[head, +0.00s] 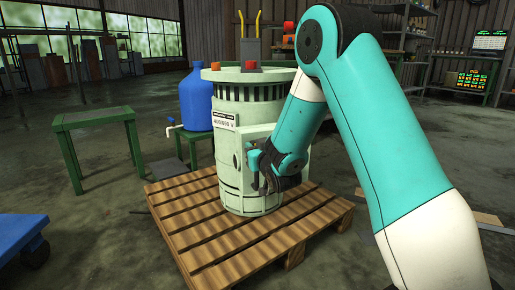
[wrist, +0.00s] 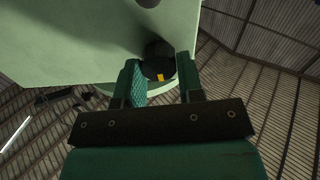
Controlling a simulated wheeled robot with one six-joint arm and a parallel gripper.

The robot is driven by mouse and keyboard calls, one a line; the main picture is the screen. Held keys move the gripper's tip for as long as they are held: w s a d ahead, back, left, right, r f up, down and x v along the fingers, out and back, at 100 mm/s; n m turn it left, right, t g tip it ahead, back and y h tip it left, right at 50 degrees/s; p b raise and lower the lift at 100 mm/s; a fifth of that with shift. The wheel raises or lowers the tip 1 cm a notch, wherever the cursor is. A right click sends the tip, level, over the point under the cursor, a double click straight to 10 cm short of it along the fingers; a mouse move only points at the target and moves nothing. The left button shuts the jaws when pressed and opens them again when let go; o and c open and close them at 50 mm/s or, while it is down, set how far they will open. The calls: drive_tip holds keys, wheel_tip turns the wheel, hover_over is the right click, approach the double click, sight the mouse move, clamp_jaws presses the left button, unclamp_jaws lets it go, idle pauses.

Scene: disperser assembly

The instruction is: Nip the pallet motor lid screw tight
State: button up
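The pale green motor (head: 247,135) stands upright on a wooden pallet (head: 222,241). In the wrist view its pale green housing (wrist: 70,40) fills the upper left. A dark round screw (wrist: 160,67) with a yellow mark on its face sits by the edge of the housing. My gripper (head: 258,168) is at the motor's front side in the head view, where the screw is hidden. In the wrist view my gripper's two teal fingers (wrist: 162,80) stand on either side of the screw and appear to close on it.
A blue drum (head: 197,100) stands behind the motor. A green table (head: 95,117) is at the left. A blue cart (head: 20,234) sits at the lower left. Orange and red buttons (head: 251,65) and a yellow-handled item (head: 249,45) show at the motor's top.

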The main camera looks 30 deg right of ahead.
drive_tip(key=shift+a, duration=0.1)
drive_tip(key=c, duration=0.3)
drive_tip(key=m+b, duration=0.2)
drive_tip(key=m, duration=0.2)
drive_tip(key=shift+f+b, duration=0.15)
drive_tip(key=shift+b, duration=0.25)
drive_tip(key=m+b, duration=0.1)
drive_tip(key=m, duration=0.2)
drive_tip(key=m+b, duration=0.1)
drive_tip(key=m, duration=0.2)
drive_tip(key=shift+d+m, duration=0.2)
drive_tip(key=shift+m, duration=0.2)
drive_tip(key=m+b, duration=0.1)
drive_tip(key=m, duration=0.4)
drive_tip(key=shift+f+m, duration=0.1)
drive_tip(key=shift+m, duration=0.2)
drive_tip(key=m+b, duration=0.1)
drive_tip(key=m, duration=0.4)
drive_tip(key=shift+d+m, duration=0.1)
drive_tip(key=shift+m, duration=0.3)
